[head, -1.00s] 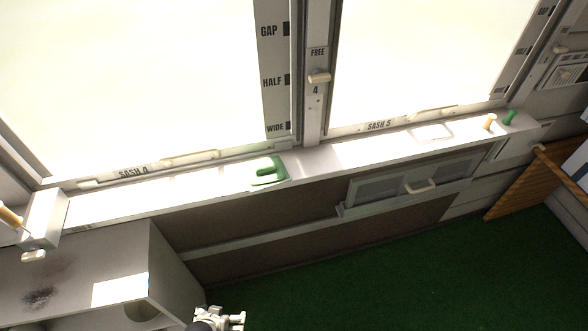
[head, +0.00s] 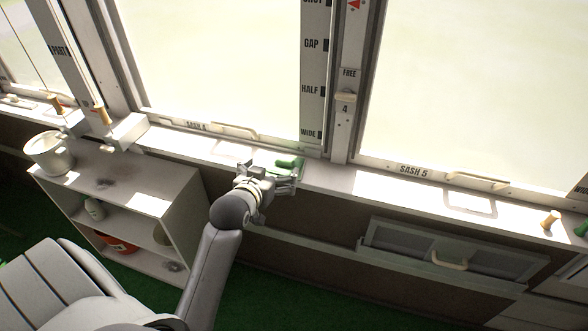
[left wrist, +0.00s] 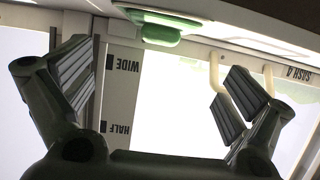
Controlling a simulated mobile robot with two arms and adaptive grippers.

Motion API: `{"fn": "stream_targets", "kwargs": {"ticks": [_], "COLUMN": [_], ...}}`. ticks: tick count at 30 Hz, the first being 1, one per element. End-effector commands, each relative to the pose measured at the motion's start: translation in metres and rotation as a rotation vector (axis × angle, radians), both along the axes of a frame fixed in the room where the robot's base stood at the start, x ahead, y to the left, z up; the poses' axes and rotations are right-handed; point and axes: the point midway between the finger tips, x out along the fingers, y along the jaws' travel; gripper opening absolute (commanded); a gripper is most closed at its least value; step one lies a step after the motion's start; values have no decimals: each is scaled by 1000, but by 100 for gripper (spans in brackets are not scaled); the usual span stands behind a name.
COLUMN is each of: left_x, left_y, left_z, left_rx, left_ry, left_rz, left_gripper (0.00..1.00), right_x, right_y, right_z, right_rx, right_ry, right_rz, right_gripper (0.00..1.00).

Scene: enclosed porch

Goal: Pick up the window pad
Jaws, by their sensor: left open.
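The window pad is a green block with a raised green handle (head: 289,162), lying on the white sill below the post between sash 4 and sash 5. My left gripper (head: 284,178) is open at the sill, just in front of the pad and partly covering it. In the left wrist view the pad (left wrist: 155,34) shows at the top, beyond the two spread fingers, with nothing between them. Whether a finger touches the pad cannot be told. My right gripper is not in view.
The sill (head: 340,181) runs along the windows, with the sash 5 handle (head: 478,180) above it and a peg (head: 550,220) at right. A shelf unit (head: 184,195) with a metal pot (head: 50,152) stands at left.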

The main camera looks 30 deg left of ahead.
Motion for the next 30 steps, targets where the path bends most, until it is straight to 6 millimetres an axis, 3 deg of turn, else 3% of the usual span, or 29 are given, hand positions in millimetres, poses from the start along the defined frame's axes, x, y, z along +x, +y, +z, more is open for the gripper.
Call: {"fn": "stream_targets", "kwargs": {"ticks": [9,16,24,30], "left_x": [38,48,79,91], "left_y": [8,10,15,18], "left_z": [-16,-19,-29,-34], "left_rx": [0,0,0,0], "left_ry": [1,2,2,1], "left_rz": [-1,-1,-1,-1], "left_gripper": [100,100,100,100], "right_x": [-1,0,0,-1], "right_y": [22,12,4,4], "right_z": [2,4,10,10], "right_rx": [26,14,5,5], "right_ry": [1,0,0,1], "right_rz": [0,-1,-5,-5], "right_gripper": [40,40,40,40]}}
